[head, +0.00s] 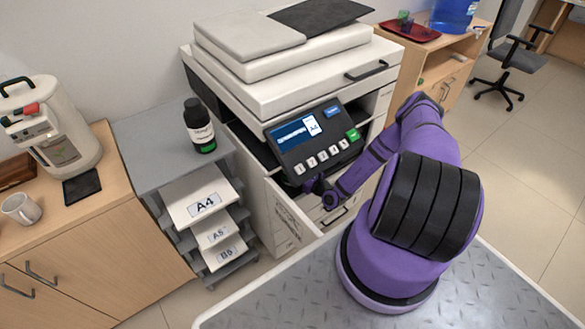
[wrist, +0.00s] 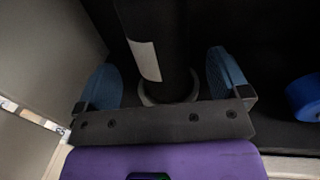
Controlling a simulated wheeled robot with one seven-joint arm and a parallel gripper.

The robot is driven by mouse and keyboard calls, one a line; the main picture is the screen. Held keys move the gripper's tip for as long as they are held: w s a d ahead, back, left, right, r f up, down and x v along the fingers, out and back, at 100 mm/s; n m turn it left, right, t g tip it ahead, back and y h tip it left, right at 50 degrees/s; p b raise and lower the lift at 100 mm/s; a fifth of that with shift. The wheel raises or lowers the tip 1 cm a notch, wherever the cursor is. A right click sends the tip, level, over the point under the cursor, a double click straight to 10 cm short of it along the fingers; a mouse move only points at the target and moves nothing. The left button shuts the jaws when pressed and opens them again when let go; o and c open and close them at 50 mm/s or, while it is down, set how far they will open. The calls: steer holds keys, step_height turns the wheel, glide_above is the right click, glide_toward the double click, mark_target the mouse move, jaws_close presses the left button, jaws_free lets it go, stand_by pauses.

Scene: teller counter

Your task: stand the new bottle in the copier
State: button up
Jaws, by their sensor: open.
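A dark bottle (wrist: 160,45) with a white label patch is inside the copier (head: 275,70), between my gripper's (wrist: 165,75) two blue fingers. The fingers are open, with gaps to the bottle on both sides. A grey ring (wrist: 147,99) shows around the bottle's near end; I cannot tell how it is seated. In the head view my gripper is hidden at the copier's open front, below the control panel (head: 315,140). Another black bottle (head: 201,128) with a white label and a green band stands upright on the grey paper rack (head: 150,160). The pictures do not say which bottle is new.
An open pale door (head: 290,218) stands at the copier's front, left of my arm. A blue round part (wrist: 303,97) lies right of the fingers. Trays marked A4, A5 and B6 sit under the rack top. A coffee machine (head: 55,125) and mug (head: 21,208) stand left.

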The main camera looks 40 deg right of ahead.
steer(key=s+d, duration=0.1)
steer(key=s, duration=0.6)
steer(key=shift+d, duration=0.15)
steer(key=shift+s, duration=0.1)
